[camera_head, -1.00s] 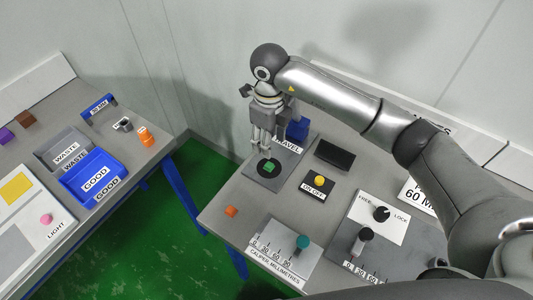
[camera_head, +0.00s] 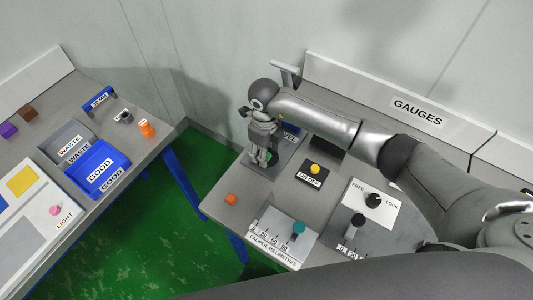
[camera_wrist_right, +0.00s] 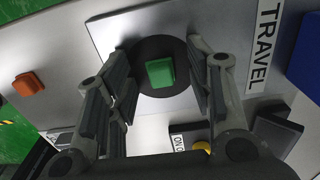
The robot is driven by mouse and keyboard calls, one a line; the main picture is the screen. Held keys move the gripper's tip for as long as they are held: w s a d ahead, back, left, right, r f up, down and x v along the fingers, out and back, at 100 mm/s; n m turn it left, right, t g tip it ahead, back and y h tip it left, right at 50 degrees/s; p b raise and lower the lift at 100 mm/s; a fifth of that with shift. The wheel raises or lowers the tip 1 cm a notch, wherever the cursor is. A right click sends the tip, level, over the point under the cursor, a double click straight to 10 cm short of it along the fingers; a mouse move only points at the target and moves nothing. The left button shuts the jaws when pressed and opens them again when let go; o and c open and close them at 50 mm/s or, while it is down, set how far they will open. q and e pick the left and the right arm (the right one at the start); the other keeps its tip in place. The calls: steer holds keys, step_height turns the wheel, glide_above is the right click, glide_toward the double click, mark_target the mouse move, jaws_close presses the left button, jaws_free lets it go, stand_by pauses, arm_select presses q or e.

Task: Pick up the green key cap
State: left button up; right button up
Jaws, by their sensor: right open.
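The green key cap (camera_wrist_right: 160,73) sits on a dark round pad (camera_wrist_right: 181,62) on a light grey plate (camera_wrist_right: 113,33). In the right wrist view it lies between the two open fingers of my right gripper (camera_wrist_right: 160,90), with a gap on both sides. In the head view the right gripper (camera_head: 262,160) points down over the plate, and a sliver of the green cap (camera_head: 268,157) shows beside the fingers. My left gripper is not in view.
An orange block (camera_head: 231,199) lies near the table's left edge. A yellow ON OFF button (camera_head: 315,169), a caliper panel (camera_head: 275,240) and a FREE/LOCK knob (camera_head: 373,200) stand nearby. A blue block (camera_wrist_right: 308,50) is beside the TRAVEL label.

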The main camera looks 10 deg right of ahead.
steer(key=c, duration=0.7)
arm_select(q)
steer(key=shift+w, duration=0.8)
arm_select(e)
steer(key=shift+r, duration=0.1)
steer(key=shift+c, duration=0.6)
